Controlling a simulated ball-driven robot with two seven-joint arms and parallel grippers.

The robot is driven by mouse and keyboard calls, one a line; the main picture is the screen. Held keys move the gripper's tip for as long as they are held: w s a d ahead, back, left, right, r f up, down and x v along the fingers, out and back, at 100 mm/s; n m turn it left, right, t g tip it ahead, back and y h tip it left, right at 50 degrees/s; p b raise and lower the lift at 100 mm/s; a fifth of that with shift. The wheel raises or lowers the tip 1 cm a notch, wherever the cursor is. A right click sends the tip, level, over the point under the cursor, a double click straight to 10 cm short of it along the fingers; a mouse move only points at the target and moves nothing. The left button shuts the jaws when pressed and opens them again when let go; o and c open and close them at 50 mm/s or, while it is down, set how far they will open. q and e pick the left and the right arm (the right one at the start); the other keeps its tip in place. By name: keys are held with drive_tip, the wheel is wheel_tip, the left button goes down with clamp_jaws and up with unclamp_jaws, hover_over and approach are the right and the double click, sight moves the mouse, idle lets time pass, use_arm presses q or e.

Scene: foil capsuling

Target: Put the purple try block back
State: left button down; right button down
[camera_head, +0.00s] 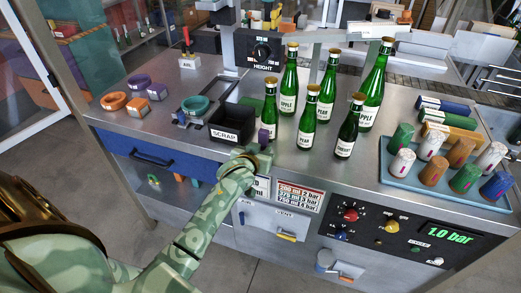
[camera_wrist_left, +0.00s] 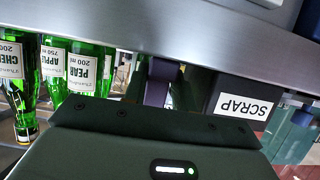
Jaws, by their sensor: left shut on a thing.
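My left gripper (camera_head: 256,154) is at the front edge of the steel bench, just in front of the black scrap bin. It is shut on the purple try block (camera_head: 264,138), which stands up above the fingers beside the bin's right side. In the left wrist view a purple piece (camera_wrist_left: 159,82) shows beyond the dark gripper body, between the bottles and the bin; its lower part is hidden. My right gripper is not in view.
The scrap bin (camera_head: 232,122) is immediately left of the held block. Several green bottles (camera_head: 308,120) stand close to the right. A teal ring (camera_head: 195,106) sits on a fixture left of the bin. A blue tray (camera_head: 397,190) of coloured capsules is at the right.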

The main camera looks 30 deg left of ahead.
use_arm(q)
drive_tip(key=c, duration=1.1)
unclamp_jaws()
drive_tip(key=shift+r, duration=0.15)
drive_tip(key=p+v, duration=0.3)
drive_tip(key=v, duration=0.9)
